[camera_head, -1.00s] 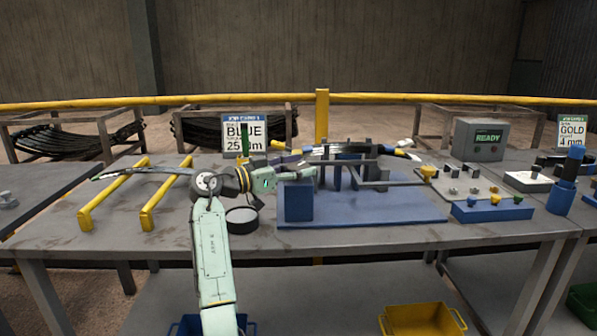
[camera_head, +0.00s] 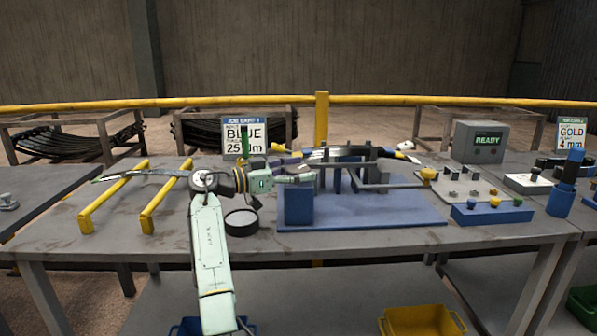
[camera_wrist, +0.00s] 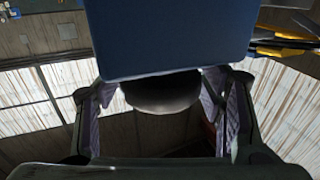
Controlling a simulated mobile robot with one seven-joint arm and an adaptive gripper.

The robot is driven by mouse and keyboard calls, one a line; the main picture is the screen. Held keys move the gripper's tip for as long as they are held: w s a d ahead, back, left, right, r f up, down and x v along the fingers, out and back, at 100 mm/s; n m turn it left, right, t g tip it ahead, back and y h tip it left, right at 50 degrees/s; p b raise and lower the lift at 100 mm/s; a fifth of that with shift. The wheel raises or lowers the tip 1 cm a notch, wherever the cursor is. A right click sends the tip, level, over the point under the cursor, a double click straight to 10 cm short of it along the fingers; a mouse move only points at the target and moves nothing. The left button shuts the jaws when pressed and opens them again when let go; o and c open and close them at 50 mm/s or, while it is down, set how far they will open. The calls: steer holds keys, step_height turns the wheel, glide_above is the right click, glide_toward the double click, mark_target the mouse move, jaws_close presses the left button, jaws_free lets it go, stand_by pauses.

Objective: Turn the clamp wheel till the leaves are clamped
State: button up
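The clamp fixture has a blue base plate (camera_head: 400,212), a blue end block (camera_head: 299,202) and grey bars. Curved leaves (camera_head: 335,154) lie across its back. My gripper (camera_head: 305,178) is level at the fixture's left side, by the end block. In the wrist view my gripper's fingers (camera_wrist: 162,98) stand either side of a dark rounded part (camera_wrist: 163,92), which appears to be the clamp wheel, under a blue block (camera_wrist: 170,40). The fingers are close to its sides; I cannot tell whether they press on it.
Yellow rails (camera_head: 155,206) hold a leaf (camera_head: 140,172) at left. A dark round dish (camera_head: 241,221) sits below my arm. A blue button box (camera_head: 492,212), a grey box reading READY (camera_head: 480,142) and a blue cylinder (camera_head: 561,200) stand at right. A BLUE card (camera_head: 244,137) stands behind.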

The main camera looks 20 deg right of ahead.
steer(key=shift+o, duration=1)
steer(key=a, duration=1.2)
steer(key=shift+s, duration=0.45)
steer(key=shift+a, duration=0.1)
